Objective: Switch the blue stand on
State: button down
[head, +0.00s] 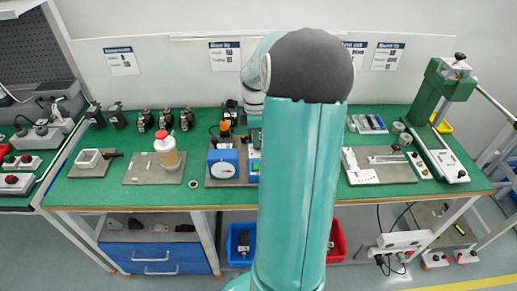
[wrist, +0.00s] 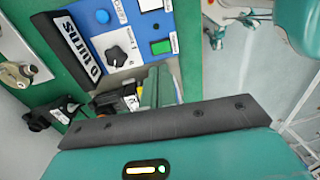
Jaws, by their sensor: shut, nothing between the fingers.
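The blue stand (wrist: 66,20) shows at the top of the wrist view as a blue-framed panel. In the head view, a sliver of a panel (head: 254,166) beside my arm may be this stand; my arm hides the rest. My gripper (wrist: 157,84) is shut and empty, just below the panel's lower edge in the wrist view. I cannot tell whether it touches the stand. The head view does not show it.
A blue box with a round white dial (head: 222,163) stands left of my arm on the green bench (head: 200,112). A red-capped bottle (head: 167,150) stands farther left. A green press (head: 440,95) is at the right. Black connectors (wrist: 118,99) lie near my gripper.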

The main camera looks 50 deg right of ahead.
notch_tip(320, 180, up, 6)
send_over(256, 168)
jog(key=w+d, duration=0.2)
jog(key=d, duration=0.1)
jog(key=shift+w+a, duration=0.2)
jog(key=shift+s, duration=0.1)
jog(key=shift+s+a, duration=0.4)
jog(key=shift+a, duration=0.1)
jog(key=shift+a, duration=0.1)
jog(key=f, duration=0.9)
jog(key=s+a+f, duration=0.1)
jog(key=f, duration=0.3)
jog(key=shift+s+a+f, duration=0.1)
jog(key=shift+f, duration=0.3)
